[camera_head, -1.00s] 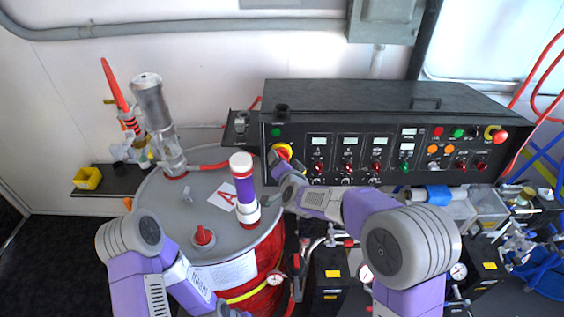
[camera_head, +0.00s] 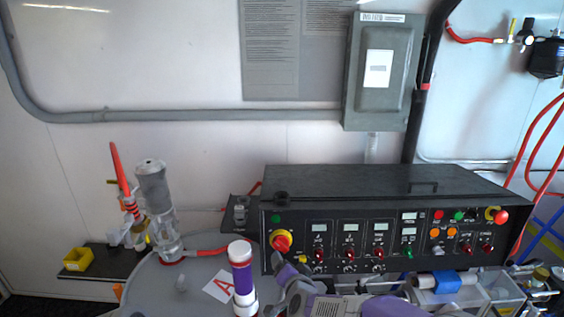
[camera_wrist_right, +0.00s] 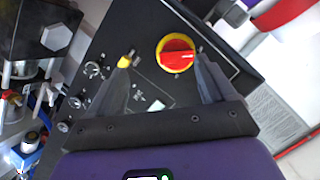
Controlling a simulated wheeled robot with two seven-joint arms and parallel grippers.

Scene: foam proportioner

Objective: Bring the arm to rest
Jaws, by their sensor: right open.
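The right arm (camera_head: 350,306) comes in at the bottom of the head view. My right gripper (camera_wrist_right: 162,57) is open in the wrist view, its two fingers spread in front of the control panel. A red rotary knob on a yellow disc (camera_head: 281,241) is just above this gripper in the head view. In the wrist view the knob (camera_wrist_right: 177,53) shows between the fingertips, nearer the right one; nothing is seen gripped. My left arm and gripper are out of view.
The black control box (camera_head: 390,185) stands against the wall. A grey drum (camera_head: 150,285) with a purple-and-white cylinder (camera_head: 243,280) on top is left of the right arm. A clear pump (camera_head: 160,205) and yellow bin (camera_head: 77,259) are farther left.

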